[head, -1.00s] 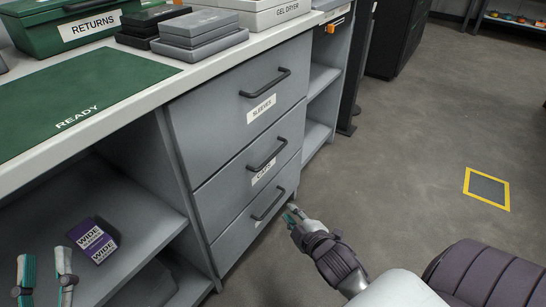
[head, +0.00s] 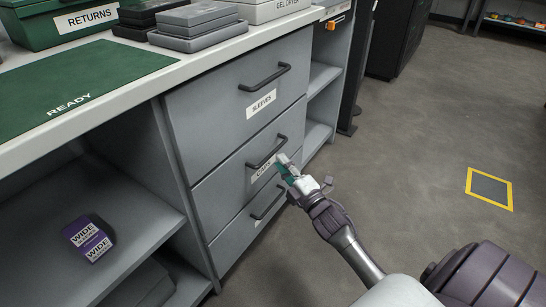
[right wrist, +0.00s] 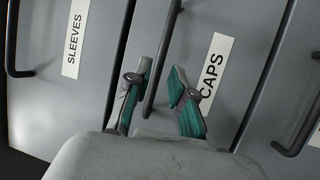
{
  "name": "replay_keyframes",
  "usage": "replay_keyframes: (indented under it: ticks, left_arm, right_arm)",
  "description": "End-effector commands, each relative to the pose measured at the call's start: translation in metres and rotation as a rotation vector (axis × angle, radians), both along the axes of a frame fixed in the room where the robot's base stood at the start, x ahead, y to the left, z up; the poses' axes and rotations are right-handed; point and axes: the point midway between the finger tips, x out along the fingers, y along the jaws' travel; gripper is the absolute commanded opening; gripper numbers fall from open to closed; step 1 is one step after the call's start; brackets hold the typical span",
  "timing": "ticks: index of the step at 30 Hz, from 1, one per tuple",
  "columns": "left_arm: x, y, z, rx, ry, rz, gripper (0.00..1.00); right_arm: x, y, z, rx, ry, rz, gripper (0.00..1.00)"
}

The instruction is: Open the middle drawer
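The middle drawer (head: 220,190) is grey, carries a CAPS label (right wrist: 214,66) and looks shut. Its dark bar handle (head: 265,153) also shows in the right wrist view. My right gripper (head: 284,164) is in front of this drawer, near the right end of the handle, and covers part of the label in the head view. In the right wrist view its two green-padded fingers (right wrist: 156,98) are apart, with the handle's lower end between them in the picture. I cannot tell whether they touch it. My left gripper is not in view.
The SLEEVES drawer (head: 205,110) is above and another drawer (head: 235,238) is below; both look shut. Open shelves flank the drawers, with a purple WIDE box (head: 88,240) on the left one.

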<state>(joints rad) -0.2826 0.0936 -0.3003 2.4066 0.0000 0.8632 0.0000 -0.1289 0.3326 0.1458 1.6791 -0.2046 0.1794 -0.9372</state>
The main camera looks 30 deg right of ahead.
Motion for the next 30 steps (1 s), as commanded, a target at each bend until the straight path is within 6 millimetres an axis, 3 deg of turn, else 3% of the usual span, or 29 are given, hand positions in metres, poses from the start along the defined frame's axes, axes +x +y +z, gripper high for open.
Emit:
replay_keyframes:
  ticks: [3, 9, 20, 25, 30]
  left_arm:
    - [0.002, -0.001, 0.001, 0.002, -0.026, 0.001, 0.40]
    - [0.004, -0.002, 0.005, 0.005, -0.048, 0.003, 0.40]
    - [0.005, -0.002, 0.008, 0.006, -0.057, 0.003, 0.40]
    - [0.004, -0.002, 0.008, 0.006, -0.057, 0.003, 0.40]
    - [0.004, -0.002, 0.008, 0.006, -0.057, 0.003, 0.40]
  right_arm:
    - [0.023, 0.000, 0.002, -0.002, -0.003, 0.000, 0.23]
    - [0.046, -0.001, 0.007, 0.000, -0.001, 0.000, 0.23]
    - [0.052, 0.000, 0.009, 0.000, 0.001, 0.000, 0.23]
    - [0.052, 0.000, 0.009, 0.000, 0.001, 0.000, 0.00]
    - [0.052, 0.000, 0.009, 0.001, 0.001, 0.000, 0.00]
